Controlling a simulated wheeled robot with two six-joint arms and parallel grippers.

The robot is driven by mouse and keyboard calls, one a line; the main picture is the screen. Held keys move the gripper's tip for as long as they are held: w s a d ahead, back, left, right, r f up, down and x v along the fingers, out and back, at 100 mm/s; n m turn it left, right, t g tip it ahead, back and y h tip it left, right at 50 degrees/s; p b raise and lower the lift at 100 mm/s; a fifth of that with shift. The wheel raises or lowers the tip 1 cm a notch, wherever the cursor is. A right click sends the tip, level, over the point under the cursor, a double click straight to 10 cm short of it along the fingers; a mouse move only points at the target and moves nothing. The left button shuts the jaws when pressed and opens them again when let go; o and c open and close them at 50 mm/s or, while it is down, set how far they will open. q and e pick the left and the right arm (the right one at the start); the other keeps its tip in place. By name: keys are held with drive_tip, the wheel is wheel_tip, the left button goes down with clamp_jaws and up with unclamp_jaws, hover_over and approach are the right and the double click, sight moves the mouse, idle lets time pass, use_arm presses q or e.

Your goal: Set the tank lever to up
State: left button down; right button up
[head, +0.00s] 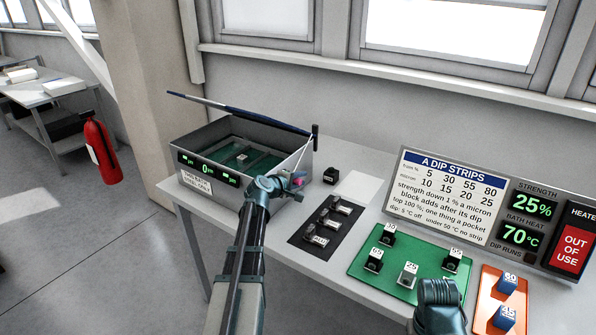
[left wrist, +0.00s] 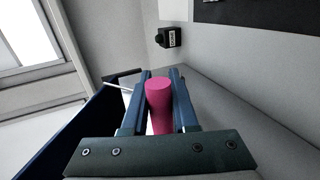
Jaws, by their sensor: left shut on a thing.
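The tank (head: 207,147) is a grey open-topped box on the bench, with its dark blue lid (head: 235,112) raised. Its front carries a dark panel with green readouts. My left gripper (head: 291,184) is at the tank's right side, shut on the lever's pink knob (head: 298,180). In the left wrist view, the pink lever knob (left wrist: 159,98) stands between the two fingers of my left gripper (left wrist: 161,78). The lever's base and its angle are hidden. My right arm's end (head: 440,306) shows at the bottom right; its fingers cannot be made out.
A small black block (head: 330,175) stands right of the tank; it also shows in the left wrist view (left wrist: 168,38). A black mat (head: 312,246), green board (head: 372,270) and orange board (head: 484,318) hold small blocks. A sign (head: 447,200) stands behind them.

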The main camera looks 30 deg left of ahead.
use_arm(q)
drive_tip(key=w+r+g+p, duration=0.4)
drive_tip(key=w+g+p, duration=0.4)
drive_tip(key=p, duration=0.6)
drive_tip(key=shift+d+r+y, duration=0.35)
drive_tip(key=shift+r+y, duration=0.05)
drive_tip(key=shift+w, duration=0.15)
drive_tip(key=c, duration=0.7)
unclamp_jaws()
drive_tip(key=shift+r+p, duration=0.1)
drive_tip(key=shift+p, duration=0.25)
